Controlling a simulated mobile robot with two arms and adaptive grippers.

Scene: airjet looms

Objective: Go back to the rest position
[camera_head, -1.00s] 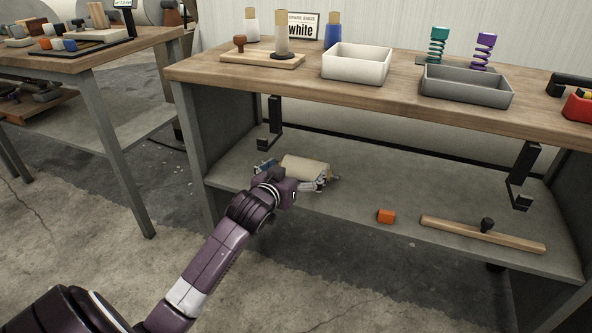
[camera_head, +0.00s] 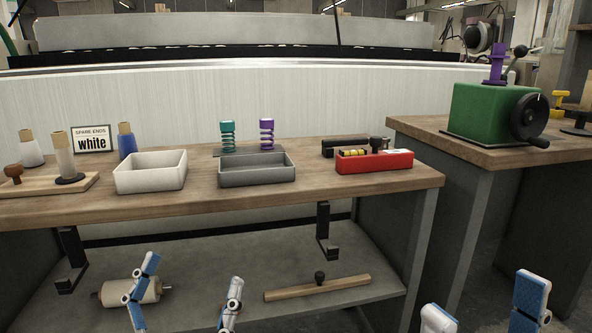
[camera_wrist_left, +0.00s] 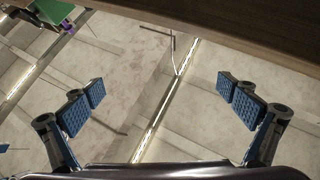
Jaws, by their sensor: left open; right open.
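My left gripper (camera_head: 187,292) is open at the bottom left of the head view, its two blue-padded fingers spread apart. From these views the roller is not held. My right gripper (camera_head: 484,308) is open at the bottom right, its fingertips apart with nothing seen between them.
The workbench (camera_head: 330,197) carries a white tray (camera_head: 150,184), a grey tray (camera_head: 257,184) and a red box (camera_head: 374,168). A wooden bar (camera_head: 335,288) lies on the lower shelf (camera_head: 230,262). Dark brackets (camera_head: 71,262) hang under the top. A green machine (camera_head: 490,116) stands on the right bench.

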